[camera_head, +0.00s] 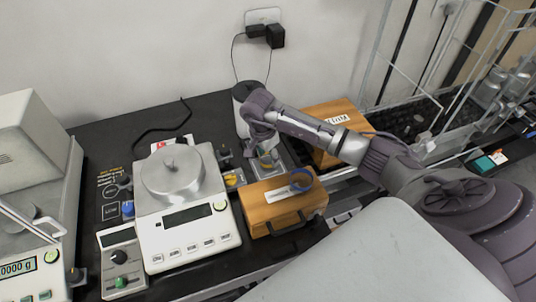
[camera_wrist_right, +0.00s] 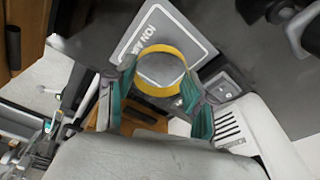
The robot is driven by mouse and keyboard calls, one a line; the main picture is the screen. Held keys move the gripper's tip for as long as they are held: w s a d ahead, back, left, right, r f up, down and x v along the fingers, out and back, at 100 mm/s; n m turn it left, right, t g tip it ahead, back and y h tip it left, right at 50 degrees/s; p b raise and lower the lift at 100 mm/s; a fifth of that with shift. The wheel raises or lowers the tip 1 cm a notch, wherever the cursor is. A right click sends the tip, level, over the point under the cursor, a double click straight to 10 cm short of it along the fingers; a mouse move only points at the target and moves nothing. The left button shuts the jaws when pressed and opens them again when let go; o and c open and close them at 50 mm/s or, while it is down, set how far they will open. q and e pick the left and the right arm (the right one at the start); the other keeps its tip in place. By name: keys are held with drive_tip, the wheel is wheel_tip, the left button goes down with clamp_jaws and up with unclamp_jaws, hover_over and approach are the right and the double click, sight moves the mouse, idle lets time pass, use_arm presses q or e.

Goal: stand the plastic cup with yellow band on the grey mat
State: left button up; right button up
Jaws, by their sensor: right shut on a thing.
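The plastic cup with yellow band (camera_wrist_right: 160,92) is clear, and its yellow ring shows between the teal finger pads of my right gripper (camera_wrist_right: 160,98) in the right wrist view. The gripper is shut on it. In the head view the right gripper (camera_head: 268,158) is behind the front wooden box, and little of the cup can be made out. The grey mat (camera_wrist_right: 196,48), with a pale border and lettering, lies beyond and below the cup in the wrist view. I cannot tell whether the cup touches it. My left gripper is not in view.
A balance (camera_head: 185,232) with a round metal pan stands left of the gripper. A wooden box (camera_head: 272,208) with a blue ring on it is in front, and another wooden box (camera_head: 340,122) is to the right.

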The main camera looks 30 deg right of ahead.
drive_tip(key=o, duration=0.8)
drive_tip(key=shift+f, duration=0.1)
drive_tip(key=shift+o, duration=0.2)
drive_tip(key=shift+r, duration=0.2)
wheel_tip(320, 180, up, 12)
drive_tip(key=a+b, duration=0.1)
drive_tip(key=b, duration=0.1)
drive_tip(key=shift+s+a, duration=0.15)
drive_tip(key=shift+a, duration=0.25)
